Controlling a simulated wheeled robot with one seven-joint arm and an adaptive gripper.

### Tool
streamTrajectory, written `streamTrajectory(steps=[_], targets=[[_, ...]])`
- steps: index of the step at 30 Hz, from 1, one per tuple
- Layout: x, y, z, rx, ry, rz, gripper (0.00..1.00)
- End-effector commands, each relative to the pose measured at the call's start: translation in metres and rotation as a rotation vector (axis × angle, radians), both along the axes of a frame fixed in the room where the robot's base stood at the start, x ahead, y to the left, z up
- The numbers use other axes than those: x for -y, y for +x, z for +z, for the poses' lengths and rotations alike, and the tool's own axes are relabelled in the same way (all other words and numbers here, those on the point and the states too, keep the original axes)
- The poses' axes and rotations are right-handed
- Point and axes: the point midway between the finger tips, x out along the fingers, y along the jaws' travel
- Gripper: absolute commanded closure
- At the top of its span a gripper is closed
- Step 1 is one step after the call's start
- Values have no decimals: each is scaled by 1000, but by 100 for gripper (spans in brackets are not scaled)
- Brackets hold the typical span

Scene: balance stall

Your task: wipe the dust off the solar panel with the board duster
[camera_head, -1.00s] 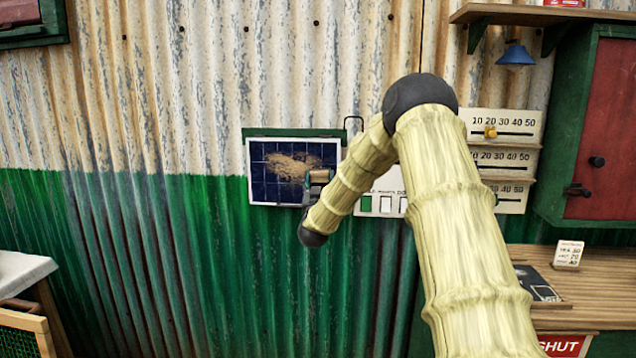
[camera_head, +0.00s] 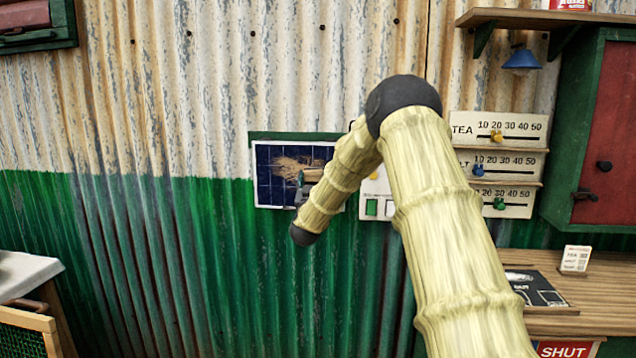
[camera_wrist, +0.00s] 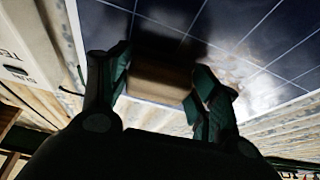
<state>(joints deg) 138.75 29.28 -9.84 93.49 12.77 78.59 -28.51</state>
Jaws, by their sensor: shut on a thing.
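The solar panel (camera_head: 266,187) is a dark blue gridded sheet with a pale frame on the corrugated wall. A tan dust patch (camera_head: 292,164) lies on its upper middle and looks streaked. My gripper (camera_head: 301,187) is at the panel's lower right, partly hidden behind my arm. In the wrist view, my gripper (camera_wrist: 160,84) is shut on the board duster (camera_wrist: 155,78), a brown block between the two green fingers. The duster is against or very close to the panel (camera_wrist: 235,30); contact is not clear. The duster is hardly visible in the head view.
A slider board (camera_head: 497,130) with coloured knobs is right of my arm. A white card with small panels (camera_head: 390,207) hangs just right of the solar panel. A wooden counter (camera_head: 595,300) and a red-doored cupboard (camera_head: 610,130) are at the right. Wall left of the panel is clear.

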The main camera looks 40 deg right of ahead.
Motion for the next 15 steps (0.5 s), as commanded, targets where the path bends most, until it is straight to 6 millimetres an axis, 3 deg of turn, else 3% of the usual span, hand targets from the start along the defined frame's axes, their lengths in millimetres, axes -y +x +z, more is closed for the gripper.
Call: streamTrajectory(steps=[15], targets=[[-20,22,0,0,-1,1,57]])
